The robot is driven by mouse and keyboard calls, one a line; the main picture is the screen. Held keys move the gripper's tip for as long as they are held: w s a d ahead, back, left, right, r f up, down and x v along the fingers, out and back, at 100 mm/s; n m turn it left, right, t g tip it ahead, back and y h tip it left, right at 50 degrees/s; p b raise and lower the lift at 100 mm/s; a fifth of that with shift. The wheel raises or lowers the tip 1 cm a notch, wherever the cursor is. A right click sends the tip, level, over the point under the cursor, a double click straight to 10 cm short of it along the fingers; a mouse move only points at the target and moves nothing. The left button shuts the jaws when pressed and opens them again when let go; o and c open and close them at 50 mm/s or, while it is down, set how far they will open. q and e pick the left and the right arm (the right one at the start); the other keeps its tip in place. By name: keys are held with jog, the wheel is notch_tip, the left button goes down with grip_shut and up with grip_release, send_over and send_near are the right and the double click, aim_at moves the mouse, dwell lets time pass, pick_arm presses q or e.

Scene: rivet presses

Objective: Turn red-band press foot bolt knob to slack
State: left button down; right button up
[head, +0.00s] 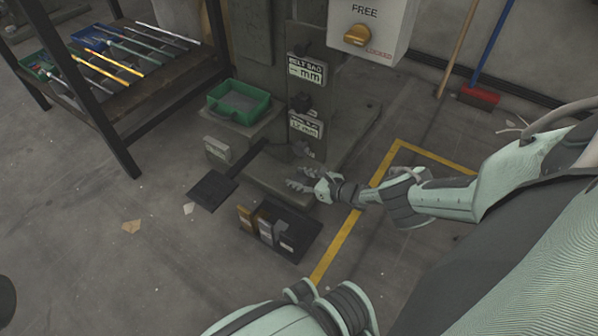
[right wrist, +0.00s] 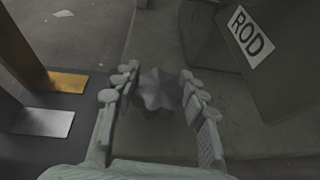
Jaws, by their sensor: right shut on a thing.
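My right gripper (head: 303,181) reaches in from the right, low at the foot of the grey press (head: 262,62). In the right wrist view, a dark grey star-shaped knob (right wrist: 157,88) sits between the fingers of the right gripper (right wrist: 155,92). The fingers are closed in on both sides of the knob. In the head view the fingers cover the knob, and I cannot read its setting. No red band shows on the visible part of the press. My left gripper is not in view.
A white box marked FREE with an orange knob (head: 357,35) is above. A green tray (head: 238,101) stands beside the press. A tool table (head: 125,75) stands at left. Floor at lower left is mostly clear.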

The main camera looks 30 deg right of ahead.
jog(key=shift+a, duration=0.2)
jog(key=o, duration=1.2)
jog(key=shift+d, duration=0.1)
jog(key=shift+s+d, duration=0.1)
jog(key=shift+d, duration=0.05)
jog(key=shift+s+d+r, duration=0.2)
jog(key=shift+s+d, duration=0.1)
jog(key=shift+s, duration=0.25)
jog(key=shift+s+r, duration=0.4)
jog(key=shift+s, duration=0.15)
jog(key=shift+v, duration=4.65)
jog(key=shift+a, duration=0.1)
